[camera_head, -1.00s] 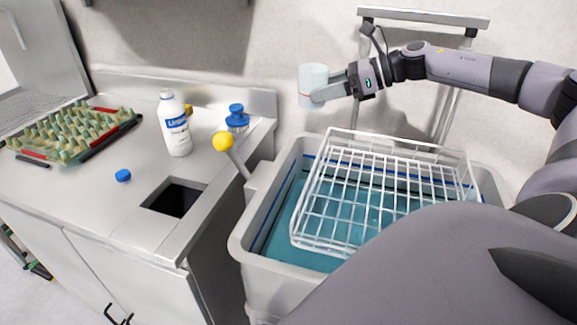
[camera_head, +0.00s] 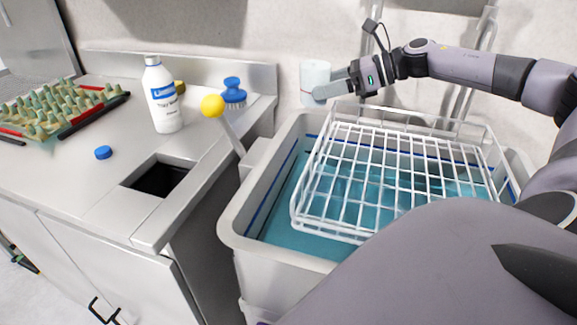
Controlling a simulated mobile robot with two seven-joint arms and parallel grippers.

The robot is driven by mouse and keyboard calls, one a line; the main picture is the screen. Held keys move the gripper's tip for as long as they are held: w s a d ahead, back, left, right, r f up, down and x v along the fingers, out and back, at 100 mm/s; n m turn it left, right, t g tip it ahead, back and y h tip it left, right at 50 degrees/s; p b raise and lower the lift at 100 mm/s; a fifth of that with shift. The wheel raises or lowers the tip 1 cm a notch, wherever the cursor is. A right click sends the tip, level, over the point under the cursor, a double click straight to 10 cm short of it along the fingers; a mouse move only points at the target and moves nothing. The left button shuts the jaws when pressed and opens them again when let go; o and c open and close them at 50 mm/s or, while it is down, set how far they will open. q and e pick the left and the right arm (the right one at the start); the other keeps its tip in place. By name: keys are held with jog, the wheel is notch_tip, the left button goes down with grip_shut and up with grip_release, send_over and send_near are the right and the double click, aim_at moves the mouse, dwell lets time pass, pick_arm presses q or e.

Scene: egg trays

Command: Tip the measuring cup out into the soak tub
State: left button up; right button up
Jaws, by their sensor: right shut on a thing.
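The measuring cup (camera_head: 315,80) is a small pale, translucent cup with a reddish line around its lower part. It is upright. My right gripper (camera_head: 325,91) is shut on the cup from its right side and holds it above the far left rim of the soak tub. The soak tub (camera_head: 231,222) is a large grey tub with teal liquid inside. A white wire rack (camera_head: 328,231) lies over the liquid and hides part of it. What is inside the cup cannot be seen. My left gripper is not in view.
A white bottle (camera_head: 163,100), a blue cap (camera_head: 103,152) and a blue knobbed object (camera_head: 233,95) stand on the counter (camera_head: 60,178), which has a square opening. A yellow ball-topped lever (camera_head: 212,106) rises beside the tub. A greenish egg tray (camera_head: 45,112) lies at left.

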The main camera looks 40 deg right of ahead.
jog(key=shift+f, duration=0.1)
dwell(0.4)
jog(key=shift+s+a+f+n+h+b, duration=0.2)
jog(key=shift+a+f+n+h+b, duration=0.15)
jog(key=shift+n+h, duration=0.2)
jog(key=shift+a+r, duration=0.1)
jog(key=shift+a, duration=0.1)
jog(key=shift+s+a+r+n+h+p, duration=0.1)
jog(key=shift+a+r+n+h+p, duration=0.05)
jog(key=shift+r+n+h+p, duration=0.3)
jog(key=shift+s+a+f+n+t+h+p, duration=0.25)
jog(key=shift+a+n+h+p, duration=0.4)
jog(key=shift+n+p, duration=0.2)
jog(key=shift+s+a+f+n+t+h+p, duration=0.15)
jog(key=shift+a+n+t+h+p, duration=0.15)
jog(key=shift+a+n+h+p, duration=0.45)
jog(key=shift+s+a+f+n+t+h+p, duration=0.2)
jog(key=shift+a+n+h+p, duration=0.25)
jog(key=shift+n+p, duration=0.5)
jog(key=shift+r+n+t+h+p, duration=0.35)
jog(key=shift+r+h+p, duration=0.15)
jog(key=shift+p, duration=0.15)
